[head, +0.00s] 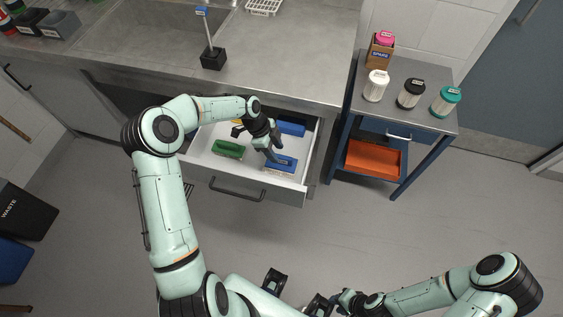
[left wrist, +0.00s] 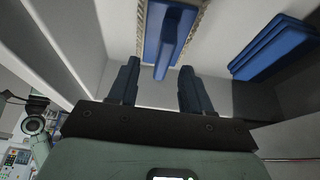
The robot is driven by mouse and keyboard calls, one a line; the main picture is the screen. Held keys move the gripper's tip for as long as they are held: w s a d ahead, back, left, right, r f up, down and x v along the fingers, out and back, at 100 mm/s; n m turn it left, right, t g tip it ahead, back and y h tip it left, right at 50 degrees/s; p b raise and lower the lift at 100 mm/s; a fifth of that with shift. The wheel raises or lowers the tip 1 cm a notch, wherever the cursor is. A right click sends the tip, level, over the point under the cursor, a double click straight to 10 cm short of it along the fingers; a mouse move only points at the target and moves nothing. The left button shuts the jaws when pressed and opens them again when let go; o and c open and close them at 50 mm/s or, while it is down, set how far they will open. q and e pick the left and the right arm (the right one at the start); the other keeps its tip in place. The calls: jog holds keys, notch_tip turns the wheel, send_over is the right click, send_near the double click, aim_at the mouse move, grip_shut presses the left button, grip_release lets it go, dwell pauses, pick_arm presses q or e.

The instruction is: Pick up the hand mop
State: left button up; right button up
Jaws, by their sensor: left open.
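The hand mop (head: 284,164) lies in the open drawer (head: 256,187), near its front right. It has a blue back with a raised blue grip and a pale fringe around the edge. In the left wrist view the hand mop (left wrist: 165,42) is ahead of the fingertips, with its grip roughly in line with the gap between them. My left gripper (head: 271,155) is open and empty, reaching down into the drawer just by the mop; it also shows in the left wrist view (left wrist: 160,66). My right gripper (head: 340,301) is at the bottom edge, far from the drawer, its fingers unclear.
A green brush-like item (head: 228,149) lies left in the drawer, and a blue item (head: 291,128) lies at its back right. The drawer walls and counter edge are close to my left arm. A side table (head: 420,122) with several jars stands right of the drawer.

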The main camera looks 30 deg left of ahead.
aim_at(281, 156)
pick_arm(q)
jog(key=x, duration=0.5)
jog(key=shift+w, duration=0.3)
jog(key=shift+c, duration=0.3)
grip_shut()
notch_tip(281, 156, up, 20)
jog(key=shift+p, duration=0.45)
